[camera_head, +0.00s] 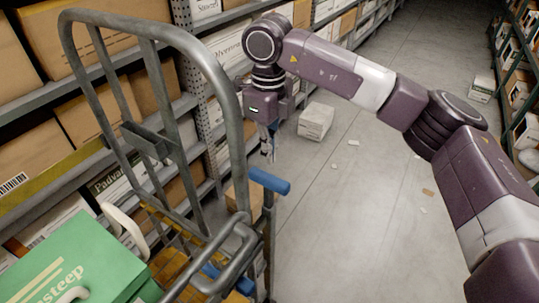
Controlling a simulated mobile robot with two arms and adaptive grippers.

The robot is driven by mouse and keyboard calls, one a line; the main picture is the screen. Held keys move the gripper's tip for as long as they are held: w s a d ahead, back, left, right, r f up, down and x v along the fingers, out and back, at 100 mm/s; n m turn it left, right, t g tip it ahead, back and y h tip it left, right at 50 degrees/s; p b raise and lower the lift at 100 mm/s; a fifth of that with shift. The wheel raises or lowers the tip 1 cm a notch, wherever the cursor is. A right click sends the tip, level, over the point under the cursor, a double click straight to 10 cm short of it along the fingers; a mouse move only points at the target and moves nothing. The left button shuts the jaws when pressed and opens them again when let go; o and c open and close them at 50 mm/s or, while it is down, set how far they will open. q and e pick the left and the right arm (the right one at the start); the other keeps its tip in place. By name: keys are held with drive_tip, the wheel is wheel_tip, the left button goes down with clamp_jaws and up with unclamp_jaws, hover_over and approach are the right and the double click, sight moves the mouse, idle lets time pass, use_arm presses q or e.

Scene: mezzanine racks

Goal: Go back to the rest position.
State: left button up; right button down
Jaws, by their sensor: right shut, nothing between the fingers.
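My right arm comes in from the right edge and reaches across to the middle of the view. Its gripper (268,150) points down, with its fingers together and nothing between them. It hangs just right of the grey tubular frame of a cart (233,130), above and behind the cart's blue handle (270,181). I cannot tell exactly how far it is from the frame. My left gripper is not in view.
A green box (75,258) is at the lower left by the cart. Shelves with cardboard boxes (95,30) line the left. A white box (316,121) stands on the floor, with paper scraps near it. The aisle floor (350,220) is mostly clear. Another rack (520,75) is at the right.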

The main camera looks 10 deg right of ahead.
drive_tip(key=shift+r, duration=0.95)
drive_tip(key=shift+p, duration=0.35)
